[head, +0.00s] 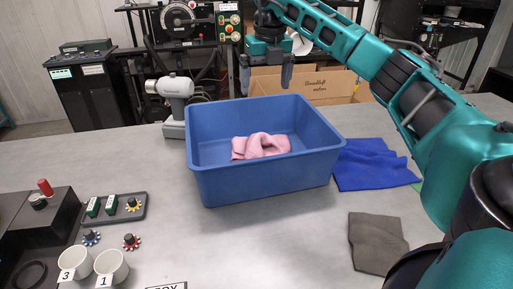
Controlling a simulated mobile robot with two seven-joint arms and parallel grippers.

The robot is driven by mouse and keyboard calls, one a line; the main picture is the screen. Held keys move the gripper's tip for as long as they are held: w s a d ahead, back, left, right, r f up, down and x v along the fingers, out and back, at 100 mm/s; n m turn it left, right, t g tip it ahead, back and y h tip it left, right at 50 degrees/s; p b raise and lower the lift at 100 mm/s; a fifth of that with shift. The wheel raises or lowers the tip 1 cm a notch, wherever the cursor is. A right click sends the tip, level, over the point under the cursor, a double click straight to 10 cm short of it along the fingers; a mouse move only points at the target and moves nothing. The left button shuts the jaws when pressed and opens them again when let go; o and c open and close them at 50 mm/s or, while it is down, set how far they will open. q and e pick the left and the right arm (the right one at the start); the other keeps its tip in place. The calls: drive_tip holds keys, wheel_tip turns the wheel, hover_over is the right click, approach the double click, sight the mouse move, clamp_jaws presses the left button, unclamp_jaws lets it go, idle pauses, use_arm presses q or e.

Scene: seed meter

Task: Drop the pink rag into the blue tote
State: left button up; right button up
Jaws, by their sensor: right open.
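The pink rag (262,146) lies crumpled inside the blue tote (265,180), seen over the tote's front wall. The tote stands on the grey table near its middle. My right gripper (266,80) hangs above and behind the tote's back rim, pointing down, with its fingers apart and nothing between them. It is clear of the rag. My left gripper does not show in this view.
A blue cloth (368,163) lies right of the tote, and a grey-brown cloth (377,242) lies nearer the front. A cardboard box (312,85) stands behind the tote. White mugs (111,266), a dark tray (114,208) and a black fixture (38,225) are at left.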

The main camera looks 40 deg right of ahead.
wheel_tip(320, 180, up, 13)
drive_tip(key=s, duration=0.1)
drive_tip(key=shift+s+a, duration=0.35)
drive_tip(key=shift+s, duration=0.05)
drive_tip(key=shift+f, duration=0.15)
idle(0.4)
